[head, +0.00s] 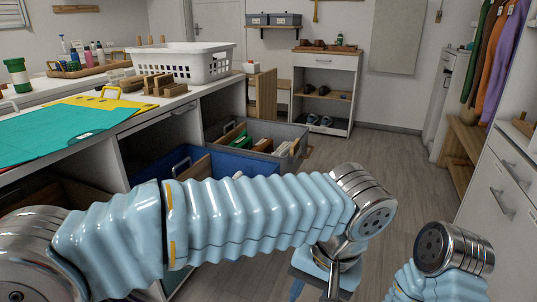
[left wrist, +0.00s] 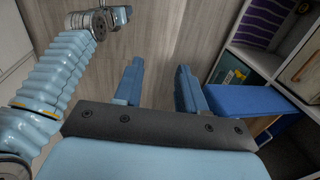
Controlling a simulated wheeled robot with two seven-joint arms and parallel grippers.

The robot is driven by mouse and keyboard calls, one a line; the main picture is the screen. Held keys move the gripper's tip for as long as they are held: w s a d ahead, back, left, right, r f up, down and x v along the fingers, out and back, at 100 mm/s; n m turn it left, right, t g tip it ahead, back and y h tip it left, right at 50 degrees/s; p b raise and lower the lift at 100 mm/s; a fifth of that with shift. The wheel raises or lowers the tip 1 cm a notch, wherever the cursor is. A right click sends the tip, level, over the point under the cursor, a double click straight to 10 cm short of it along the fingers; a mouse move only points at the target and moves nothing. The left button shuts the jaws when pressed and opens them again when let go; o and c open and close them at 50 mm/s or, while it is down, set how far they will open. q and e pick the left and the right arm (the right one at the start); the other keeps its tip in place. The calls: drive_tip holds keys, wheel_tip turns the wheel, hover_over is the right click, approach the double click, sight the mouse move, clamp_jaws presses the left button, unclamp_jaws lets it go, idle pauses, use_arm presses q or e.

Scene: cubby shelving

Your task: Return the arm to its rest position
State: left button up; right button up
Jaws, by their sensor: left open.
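My left arm (head: 250,215) crosses the lower middle of the head view, its light-blue sleeve ending at a metal wrist joint. My left gripper (left wrist: 159,67) is open in the left wrist view. Its two blue fingers stand apart with only floor seen between them. In the head view it is partly hidden below the wrist joint. My right arm (head: 440,275) shows at the lower right of the head view. It also shows at the left of the wrist view, with a small blue end piece; its finger state is unclear.
A cubby counter (head: 150,119) runs along the left, with a white basket (head: 205,68) and teal folder (head: 50,132) on top. A blue bin (left wrist: 250,100) sticks out near my left gripper. A grey bin (head: 285,130) also sticks out. Wooden floor (head: 400,165) is clear ahead.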

use_arm(q)
drive_tip(key=w+a+f+n+g+h+p, duration=0.1)
drive_tip(key=w+a+f+h, duration=0.15)
drive_tip(key=f, duration=0.85)
drive_tip(key=w+a+f+g+h+p, duration=0.15)
drive_tip(key=w+f, duration=0.25)
drive_tip(key=f, duration=0.6)
drive_tip(key=s+a+f+n+t+h, duration=0.1)
drive_tip(key=s+a+f+n, duration=0.1)
drive_tip(key=a+f, duration=0.5)
drive_tip(key=s+a+f+n+t+h, duration=0.1)
drive_tip(key=s+a+f+n, duration=0.2)
drive_tip(key=f, duration=0.9)
drive_tip(key=s+a, duration=0.2)
drive_tip(key=a, duration=0.2)
drive_tip(key=shift+a+f+p, duration=0.3)
drive_tip(key=shift+p, duration=0.05)
